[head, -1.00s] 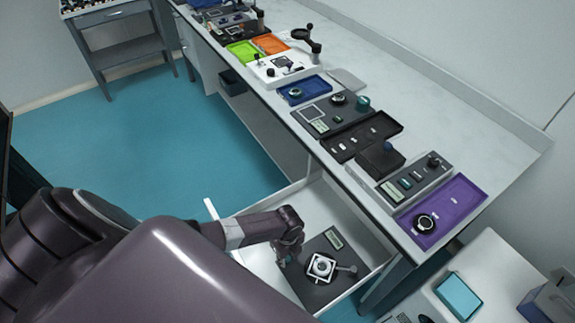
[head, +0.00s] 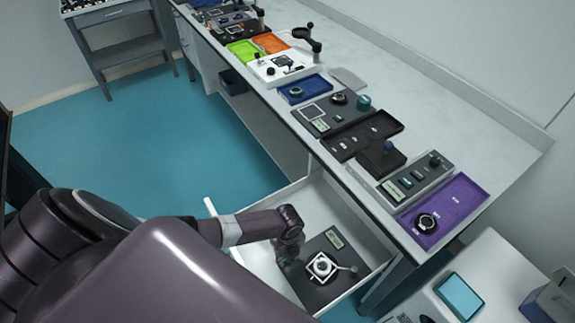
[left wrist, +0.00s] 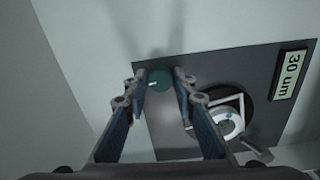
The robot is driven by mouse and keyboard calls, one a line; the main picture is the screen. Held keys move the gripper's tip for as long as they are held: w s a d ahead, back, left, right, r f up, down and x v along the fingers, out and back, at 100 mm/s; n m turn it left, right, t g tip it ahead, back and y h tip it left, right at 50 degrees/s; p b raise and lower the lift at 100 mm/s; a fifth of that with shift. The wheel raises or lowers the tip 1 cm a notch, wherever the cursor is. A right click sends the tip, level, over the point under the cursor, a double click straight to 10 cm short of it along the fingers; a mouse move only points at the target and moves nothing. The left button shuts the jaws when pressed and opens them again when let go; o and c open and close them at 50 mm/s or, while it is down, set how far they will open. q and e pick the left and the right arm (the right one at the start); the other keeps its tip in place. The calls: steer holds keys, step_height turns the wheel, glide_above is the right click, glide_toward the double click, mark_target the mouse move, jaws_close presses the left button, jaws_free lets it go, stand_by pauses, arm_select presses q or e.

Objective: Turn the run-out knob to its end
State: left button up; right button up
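The teal run-out knob (left wrist: 160,80) sits near the left edge of a dark plate (left wrist: 197,65) in an open white drawer. My left gripper (left wrist: 161,76) reaches down over it, with one finger on each side of the knob. The fingers are spread, and a small gap seems to show beside the knob. In the head view my left gripper (head: 288,252) is over the left side of the plate (head: 312,288) and mostly hides the knob. A label (left wrist: 291,74) on the plate reads "30 um". My right gripper is not in view.
A white square-framed round part (head: 321,267) with a small lever (head: 347,269) stands on the plate, close right of my gripper. The drawer's walls (head: 367,283) surround the plate. The long table (head: 420,125) above carries several devices and trays, including a purple tray (head: 455,205).

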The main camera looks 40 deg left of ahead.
mark_target(287, 259)
arm_select(q)
steer(key=o, duration=0.3)
step_height(287, 259, up, 12)
stand_by(0.7)
stand_by(0.4)
